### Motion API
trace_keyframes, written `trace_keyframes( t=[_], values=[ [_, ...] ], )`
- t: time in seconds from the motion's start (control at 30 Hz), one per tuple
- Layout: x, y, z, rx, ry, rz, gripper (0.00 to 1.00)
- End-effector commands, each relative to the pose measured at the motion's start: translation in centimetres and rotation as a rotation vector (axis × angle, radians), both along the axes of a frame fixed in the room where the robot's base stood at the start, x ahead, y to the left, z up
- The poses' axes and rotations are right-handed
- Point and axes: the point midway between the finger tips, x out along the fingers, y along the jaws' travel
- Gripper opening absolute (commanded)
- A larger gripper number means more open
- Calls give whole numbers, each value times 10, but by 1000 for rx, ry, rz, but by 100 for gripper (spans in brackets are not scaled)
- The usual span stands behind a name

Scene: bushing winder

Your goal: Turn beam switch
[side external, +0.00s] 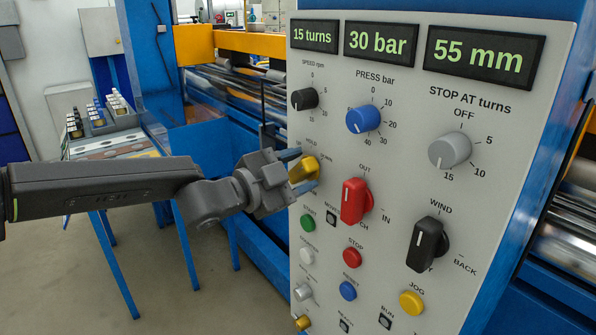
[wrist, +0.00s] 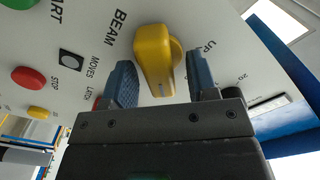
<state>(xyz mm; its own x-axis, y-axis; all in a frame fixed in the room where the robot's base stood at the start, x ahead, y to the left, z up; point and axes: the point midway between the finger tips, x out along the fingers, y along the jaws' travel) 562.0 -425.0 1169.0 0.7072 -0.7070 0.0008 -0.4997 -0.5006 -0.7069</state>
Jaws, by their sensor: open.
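The beam switch is a yellow rotary knob (side external: 304,169) at the left edge of the grey control panel. In the wrist view the yellow knob (wrist: 155,62) sits beside the printed words BEAM and UP. My gripper (side external: 304,170) reaches in from the left. In the wrist view my gripper (wrist: 163,82) has one blue-padded finger on each side of the knob. The jaws are open, with a visible gap between the knob and each finger. In the side view the gripper hides part of the knob and its labels.
The panel (side external: 415,75) also carries a red knob (side external: 356,201), a black knob (side external: 427,245), a blue knob (side external: 364,119) and a grey knob (side external: 450,150). Several push buttons sit below. A table with small parts (side external: 110,143) stands behind at the left.

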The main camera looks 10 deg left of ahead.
Motion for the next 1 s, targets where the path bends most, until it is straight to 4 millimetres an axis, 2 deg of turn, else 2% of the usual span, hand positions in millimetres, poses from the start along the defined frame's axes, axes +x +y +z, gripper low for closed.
trace_keyframes(
  t=[0.27,0.8,1.0],
  values=[
    [1,-1,0,0,1,1,53],
    [1,-1,0,0,1,1,4],
    [1,0,0,-10,10,1,4]
  ],
)
